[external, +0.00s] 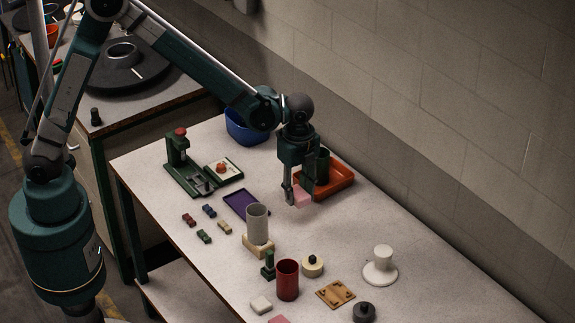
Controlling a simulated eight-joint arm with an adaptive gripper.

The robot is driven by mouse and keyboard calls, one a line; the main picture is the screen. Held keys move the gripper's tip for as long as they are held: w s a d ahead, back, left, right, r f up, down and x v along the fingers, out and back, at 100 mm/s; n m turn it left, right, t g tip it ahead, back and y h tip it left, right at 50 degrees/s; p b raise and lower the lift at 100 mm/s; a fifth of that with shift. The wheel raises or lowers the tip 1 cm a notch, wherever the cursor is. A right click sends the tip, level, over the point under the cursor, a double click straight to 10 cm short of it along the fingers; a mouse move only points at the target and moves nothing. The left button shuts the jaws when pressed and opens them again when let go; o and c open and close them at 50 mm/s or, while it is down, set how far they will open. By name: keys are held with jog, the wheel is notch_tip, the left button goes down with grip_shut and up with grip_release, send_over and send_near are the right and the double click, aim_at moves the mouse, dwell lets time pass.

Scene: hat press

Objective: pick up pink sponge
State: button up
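The pink sponge (303,198) is a small block at my fingertips, just left of the orange-red tray. My gripper (298,195) points straight down over it. One finger is at the sponge's left side; the other is partly hidden on its right. The fingers are apart with the sponge between them. I cannot tell whether they press on it, or whether it rests on the table or is slightly raised. A second pink piece (279,320) is cut off by the bottom edge of the picture.
The orange-red tray (338,185) with a dark green cylinder is close right of my gripper. A blue bin (247,128) and green press (181,160) stand further back. A purple tray (240,204) and grey cylinder (257,224) are at the left. The wall runs along the right.

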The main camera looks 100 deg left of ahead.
jog(key=shift+r, duration=0.4)
dwell(0.4)
